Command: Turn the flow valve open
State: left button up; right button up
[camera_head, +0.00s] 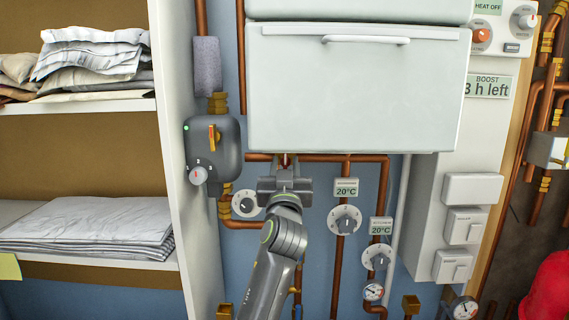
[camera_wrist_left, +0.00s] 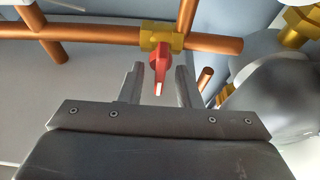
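The flow valve has a red lever (camera_wrist_left: 160,62) on a brass body (camera_wrist_left: 161,37), set on a copper pipe. In the left wrist view the lever points from the body toward my gripper, crosswise to the pipe. My left gripper (camera_wrist_left: 159,75) is open, with one finger on each side of the lever's end and a gap visible on both sides. In the head view my left gripper (camera_head: 285,173) is just below the white machine front, and only a little of the red lever (camera_head: 285,159) shows above it. My right gripper is in neither view.
A dial (camera_head: 244,204) sits close by. More dials (camera_head: 344,219) are to the right. The white machine front (camera_head: 358,85) overhangs above. Shelves with folded linen (camera_head: 90,222) stand at left.

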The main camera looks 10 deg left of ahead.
pick_arm(q)
jog(key=shift+s+d+r, duration=0.1)
jog(key=shift+s, duration=0.05)
grip_shut()
jog(key=shift+m+p, duration=0.3)
jog(key=shift+r+m+h+p, duration=0.15)
jog(key=shift+m+h+p, duration=0.15)
jog(key=shift+m+p, duration=0.4)
jog(key=m+h+p, duration=0.1)
jog(key=m+p, duration=0.2)
jog(key=p, duration=0.1)
jog(key=m+h+p, duration=0.2)
jog(key=m+p, duration=0.1)
jog(key=p, duration=0.1)
jog(key=shift+m+h, duration=0.3)
jog(key=shift+m, duration=0.1)
jog(key=shift+m+h+p, duration=0.4)
jog(key=shift+m+p, duration=0.4)
jog(key=shift+p, duration=0.35)
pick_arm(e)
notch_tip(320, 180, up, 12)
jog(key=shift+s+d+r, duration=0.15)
pick_arm(q)
jog(key=shift+f, duration=0.2)
